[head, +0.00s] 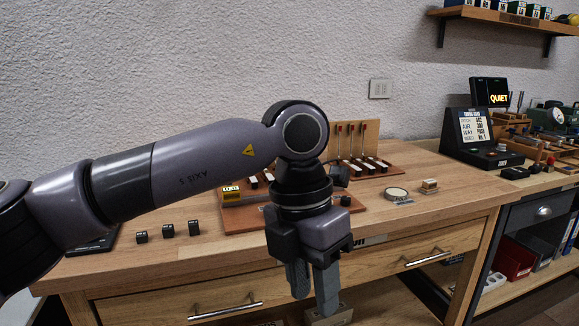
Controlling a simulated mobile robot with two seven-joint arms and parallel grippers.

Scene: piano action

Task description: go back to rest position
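My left arm reaches in from the left across the wooden workbench (420,212). My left gripper (313,300) points down in front of the bench's front edge. Its two grey fingers stand a little apart, with nothing visible between them. Behind the arm, the piano action model (350,150) stands on the bench with upright red-tipped hammers, partly hidden by my wrist. My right gripper is not in view.
Several small black blocks (168,231) stand at the left of the bench. A display device (475,135) stands at the back right. Drawers with metal handles (428,258) are below.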

